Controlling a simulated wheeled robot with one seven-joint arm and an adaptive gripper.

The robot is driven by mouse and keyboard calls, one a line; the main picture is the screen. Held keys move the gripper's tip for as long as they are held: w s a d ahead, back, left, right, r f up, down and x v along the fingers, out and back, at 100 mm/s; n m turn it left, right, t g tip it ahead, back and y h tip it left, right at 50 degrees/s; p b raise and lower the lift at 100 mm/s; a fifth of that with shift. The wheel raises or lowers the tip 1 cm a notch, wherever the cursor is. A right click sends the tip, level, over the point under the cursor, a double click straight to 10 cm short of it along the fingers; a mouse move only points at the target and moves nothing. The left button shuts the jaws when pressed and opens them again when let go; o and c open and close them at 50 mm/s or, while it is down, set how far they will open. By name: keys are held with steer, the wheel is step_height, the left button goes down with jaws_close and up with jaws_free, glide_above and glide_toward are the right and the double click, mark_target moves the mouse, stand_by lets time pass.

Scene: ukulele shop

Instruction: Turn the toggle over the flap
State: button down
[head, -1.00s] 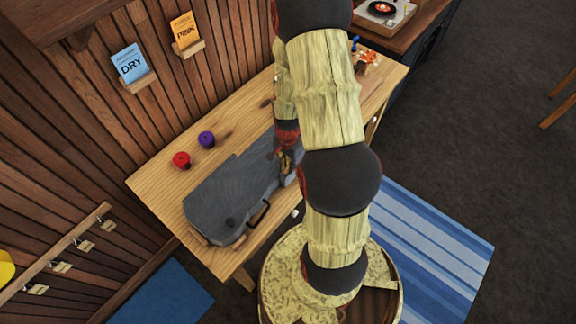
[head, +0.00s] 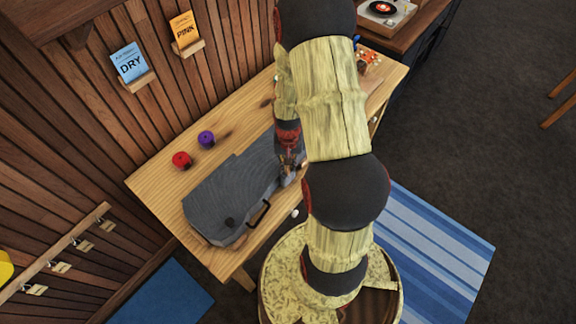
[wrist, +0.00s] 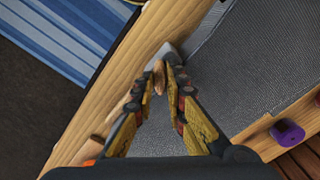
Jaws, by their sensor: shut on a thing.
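The grey case (head: 235,190) lies on the wooden workbench, and its textured grey surface (wrist: 240,65) fills the right of the wrist view. A small brown wooden toggle (wrist: 158,68) stands between my fingertips at the case's edge. A pale grey piece just beyond it (wrist: 168,50) looks like the flap; how the toggle lies over it is hard to tell. My gripper (wrist: 161,75) is shut on the toggle. In the head view my gripper (head: 291,158) is at the case's right end, where my arm hides part of the case and the toggle.
The workbench (head: 155,185) has a red roll (head: 181,160) and a purple roll (head: 206,138) behind the case. A black handle (head: 259,213) is on the case's front side. Cards on small wall ledges (head: 130,65) hang behind. Small orange items (head: 370,57) lie at the bench's far end.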

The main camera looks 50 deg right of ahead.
mark_target(288, 168)
steer(key=n, duration=0.4)
steer(key=shift+n, duration=0.3)
steer(key=n, duration=0.4)
steer(key=shift+n, duration=0.4)
steer(key=c, duration=1.9)
jaws_free()
steer(key=shift+o, duration=0.5)
steer(key=shift+r, duration=0.1)
step_height(288, 168, up, 12)
